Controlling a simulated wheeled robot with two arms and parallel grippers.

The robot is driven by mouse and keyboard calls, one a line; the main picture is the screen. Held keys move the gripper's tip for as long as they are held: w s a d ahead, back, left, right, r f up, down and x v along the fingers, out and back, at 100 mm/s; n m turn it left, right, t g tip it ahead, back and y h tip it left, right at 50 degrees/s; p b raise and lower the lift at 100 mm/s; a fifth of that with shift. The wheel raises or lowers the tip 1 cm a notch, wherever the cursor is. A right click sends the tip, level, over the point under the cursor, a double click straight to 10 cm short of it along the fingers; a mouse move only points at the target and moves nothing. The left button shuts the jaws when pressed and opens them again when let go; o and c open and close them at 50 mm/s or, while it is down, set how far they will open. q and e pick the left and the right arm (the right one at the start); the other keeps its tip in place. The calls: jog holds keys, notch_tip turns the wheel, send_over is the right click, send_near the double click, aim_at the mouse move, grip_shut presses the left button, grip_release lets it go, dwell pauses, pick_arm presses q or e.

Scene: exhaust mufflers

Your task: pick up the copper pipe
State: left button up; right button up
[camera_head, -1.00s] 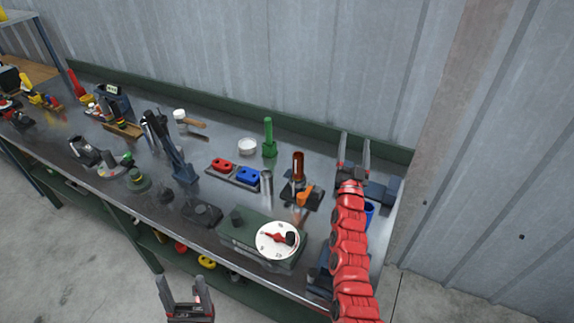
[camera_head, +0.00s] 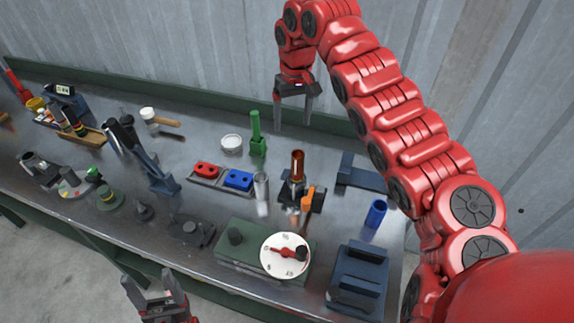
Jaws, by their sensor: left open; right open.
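The copper pipe (camera_head: 297,165) stands upright in a dark holder (camera_head: 292,190) with an orange part, right of the middle of the workbench. My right gripper (camera_head: 293,121) points downward, open and empty. In the picture it is just above the pipe's top, apart from it, over the back part of the bench. My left gripper (camera_head: 157,290) is open and empty at the bottom, in front of the bench's front edge.
A green post (camera_head: 257,135), a silver cylinder (camera_head: 261,187), and red (camera_head: 206,170) and blue (camera_head: 238,180) blocks stand left of the pipe. A green box with a white dial (camera_head: 285,255) is in front. A blue cylinder (camera_head: 376,213) stands right. A wall is behind.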

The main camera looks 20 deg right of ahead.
aim_at(296, 155)
jog(key=f+p, duration=0.1)
jog(key=f, duration=0.2)
jog(key=s+f+p, duration=0.1)
jog(key=f+p, duration=0.1)
jog(key=f, duration=0.2)
jog(key=f+p, duration=0.2)
jog(key=f, duration=0.2)
jog(key=shift+s+d+f, duration=0.15)
jog(key=shift+d+f, duration=0.1)
jog(key=shift+d, duration=0.1)
jog(key=f+p, duration=0.2)
jog(key=f, duration=0.1)
jog(key=f+p, duration=0.1)
jog(key=f, duration=0.1)
jog(key=shift+d, duration=0.3)
jog(key=shift+f, duration=0.25)
grip_shut()
